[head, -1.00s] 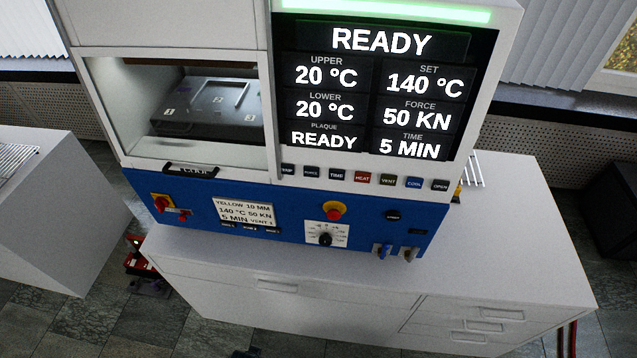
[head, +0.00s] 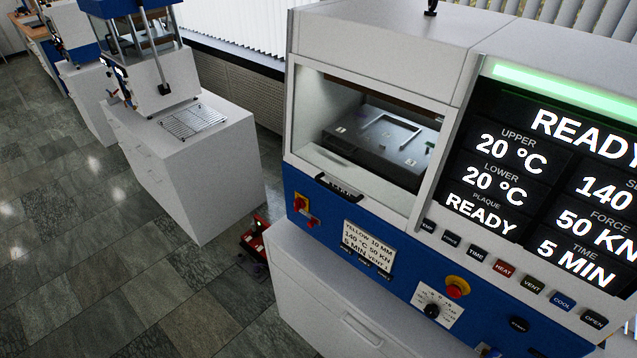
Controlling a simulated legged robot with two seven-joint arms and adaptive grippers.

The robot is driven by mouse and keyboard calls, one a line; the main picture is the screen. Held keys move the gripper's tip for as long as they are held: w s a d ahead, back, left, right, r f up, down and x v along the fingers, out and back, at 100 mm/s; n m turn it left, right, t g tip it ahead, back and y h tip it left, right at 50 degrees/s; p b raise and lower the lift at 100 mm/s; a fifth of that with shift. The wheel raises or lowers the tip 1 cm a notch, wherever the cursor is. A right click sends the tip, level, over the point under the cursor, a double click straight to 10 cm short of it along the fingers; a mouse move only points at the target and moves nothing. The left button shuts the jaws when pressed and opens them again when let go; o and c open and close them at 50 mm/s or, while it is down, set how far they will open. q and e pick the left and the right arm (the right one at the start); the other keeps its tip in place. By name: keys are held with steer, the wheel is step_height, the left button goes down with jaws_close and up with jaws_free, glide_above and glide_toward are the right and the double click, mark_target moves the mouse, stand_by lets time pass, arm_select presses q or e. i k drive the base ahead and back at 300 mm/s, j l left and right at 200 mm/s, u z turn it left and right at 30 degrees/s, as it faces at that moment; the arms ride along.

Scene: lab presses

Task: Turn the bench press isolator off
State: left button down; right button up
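The bench press (head: 300,180) stands on a white cabinet at the right, with a blue front panel. Its isolator, a red handle on a yellow plate (head: 299,203), sits at the left end of the blue panel. A second small red part (head: 313,223) shows just below it. The exact angle of the handle is too small to tell. The display (head: 503,165) is lit and reads READY, 20 °C upper and lower. A red emergency button on a yellow base (head: 457,287) sits farther right on the panel. Neither of my grippers is in view.
A red thing (head: 256,234) is on the floor left of the press cabinet. Another white cabinet with a wire rack (head: 191,121) and a second press (head: 140,60) stands at the left back. The tiled floor at the lower left is clear.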

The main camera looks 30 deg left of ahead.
mark_target(299, 204)
steer(key=u, duration=1.15)
